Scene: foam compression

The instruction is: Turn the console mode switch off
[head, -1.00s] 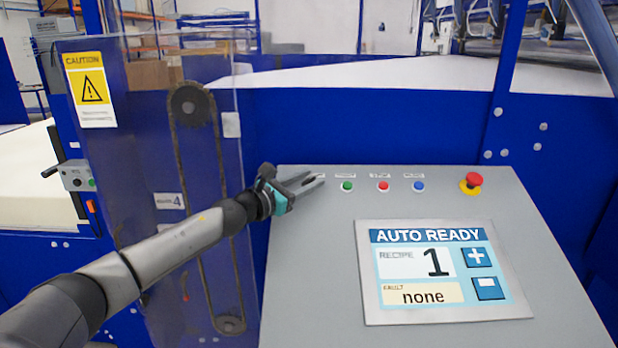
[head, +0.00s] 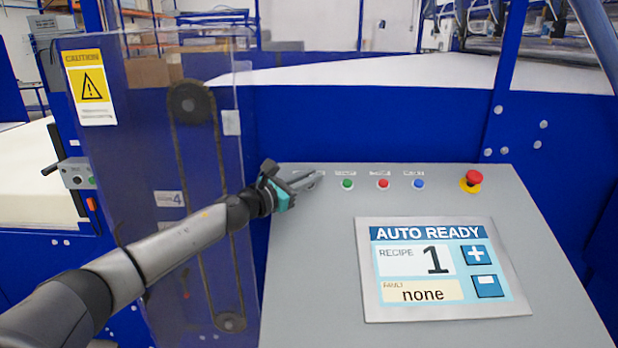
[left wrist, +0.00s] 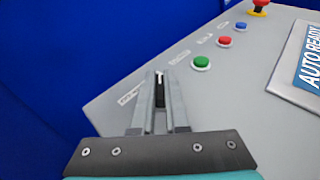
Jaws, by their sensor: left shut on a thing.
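My left gripper (head: 312,180) is at the upper left of the grey console (head: 310,270), left of the green button. In the left wrist view its fingers (left wrist: 160,98) are closed around a small dark switch (left wrist: 160,90) with a light mark on top, which I take as the mode switch. The fingers hide most of the switch, and in the head view it cannot be seen. The console screen (head: 429,234) reads AUTO READY, recipe 1, fault none. My right gripper is in neither view.
Right of the gripper are a green button (head: 347,184), a red button (head: 383,183), a blue button (head: 418,183) and a red emergency stop (head: 473,179) on a yellow base. A clear guard panel (head: 140,140) with a caution sign stands left of the console.

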